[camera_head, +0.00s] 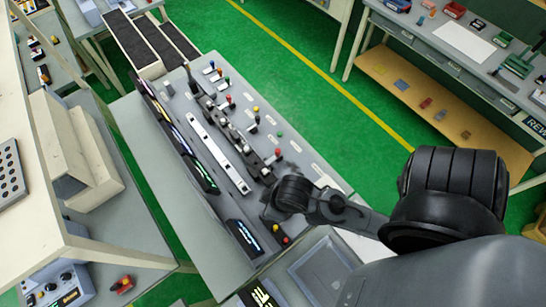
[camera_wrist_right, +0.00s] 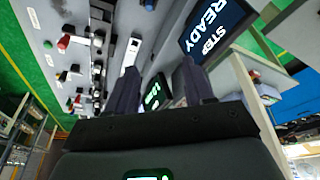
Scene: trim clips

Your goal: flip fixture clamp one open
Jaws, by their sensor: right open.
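The fixture is a row of dark clamps (camera_head: 243,140) on a grey bench, beside a long white strip (camera_head: 218,152). I cannot tell which clamp is number one. Small levers with red, yellow and green knobs stand along the row; a red knob (camera_head: 278,152) is near its close end. My right gripper (camera_head: 268,207) is over the near end of the row, its fingertips mostly hidden by its own body. In the right wrist view my right gripper (camera_wrist_right: 160,85) is open, with nothing between the fingers; clamps and knobs lie to the left. My left gripper is not in view.
Lit displays line the bench's left edge, including one near display (camera_head: 244,238); a READY screen (camera_wrist_right: 215,25) is close to the right finger in the wrist view. Red and yellow buttons (camera_head: 281,235) sit near the gripper. Green floor (camera_head: 290,70) is clear beyond the bench.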

